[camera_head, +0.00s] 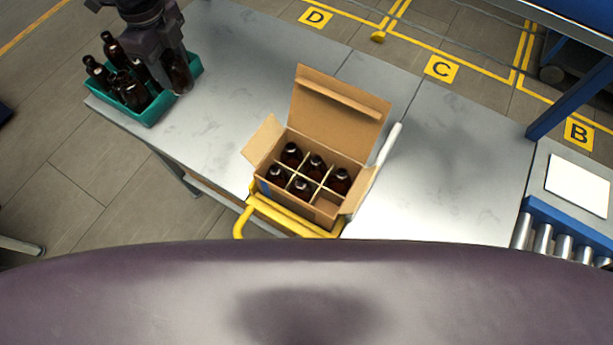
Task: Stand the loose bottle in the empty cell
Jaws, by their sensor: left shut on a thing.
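My left gripper (170,52) is at the upper left, above the right side of a teal crate (156,117). It is shut on an amber bottle (181,78), which hangs roughly upright by the crate's right wall; the gripper hides its top. Whether this bottle touches the crate I cannot tell. An open cardboard box (334,111) with dividers stands mid-table. Several amber bottles (316,167) stand in its cells. The empty cell (326,206) is at the box's near right corner. My right gripper is not in view.
Several other amber bottles (131,92) stand or lean in the teal crate. The box's flaps stand open, the tall one at the back. A yellow tubular frame (290,217) runs along its near side. The grey table (235,85) is clear between crate and box.

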